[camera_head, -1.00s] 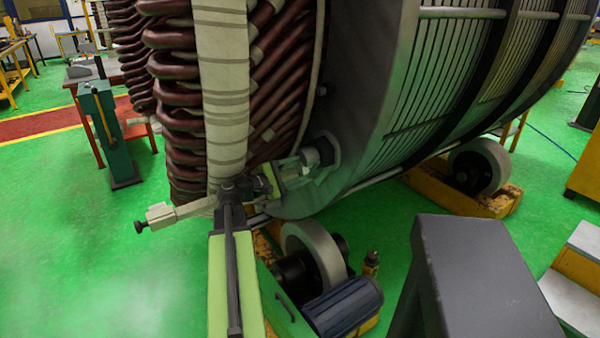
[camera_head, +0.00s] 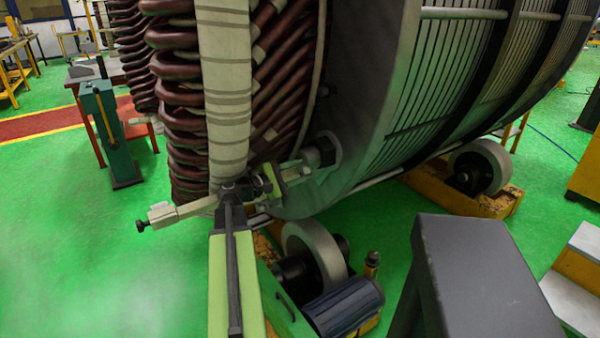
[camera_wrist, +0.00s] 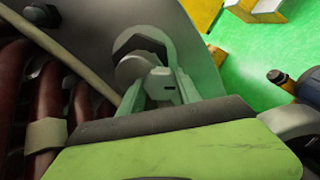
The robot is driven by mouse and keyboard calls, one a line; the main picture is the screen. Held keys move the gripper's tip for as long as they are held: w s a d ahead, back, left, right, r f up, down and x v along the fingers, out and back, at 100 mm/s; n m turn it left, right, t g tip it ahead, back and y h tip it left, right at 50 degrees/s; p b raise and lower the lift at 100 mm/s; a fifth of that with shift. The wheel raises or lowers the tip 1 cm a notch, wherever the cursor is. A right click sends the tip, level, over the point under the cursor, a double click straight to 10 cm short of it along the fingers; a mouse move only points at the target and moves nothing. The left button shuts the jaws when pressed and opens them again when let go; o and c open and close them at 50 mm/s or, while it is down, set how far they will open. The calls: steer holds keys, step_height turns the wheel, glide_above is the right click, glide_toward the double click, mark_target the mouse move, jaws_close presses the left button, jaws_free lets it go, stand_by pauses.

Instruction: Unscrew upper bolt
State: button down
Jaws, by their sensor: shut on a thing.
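The large stator has a grey end plate (camera_head: 365,95) beside its maroon winding ends (camera_head: 185,120). My gripper (camera_head: 307,160) reaches the lower part of this plate and is shut on a rounded grey bolt (camera_head: 326,147). In the wrist view the fingers of my gripper (camera_wrist: 155,88) close around the bolt head (camera_wrist: 131,70), within a dark-edged hexagonal outline on the plate. The fingers and my green wrist hide part of it. Another dark bolt (camera_head: 323,90) sits higher on the plate; a dark hex bolt also shows at the upper left of the wrist view (camera_wrist: 42,15).
A grey roller (camera_head: 318,252) with a dark motor (camera_head: 343,305) stands below my arm. Another roller (camera_head: 482,167) is on a yellow base to the right. A dark grey block (camera_head: 475,265) stands at the front right. Green floor is open at the left.

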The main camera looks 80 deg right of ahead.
steer(key=n, duration=0.5)
steer(key=shift+d+n, duration=0.1)
steer(key=shift+n, duration=0.2)
steer(key=shift+s+f+n, duration=0.1)
steer(key=shift+n, duration=2.2)
steer(key=c, duration=0.8)
jaws_free()
steer(key=shift+c, duration=0.2)
steer(key=v, duration=1.7)
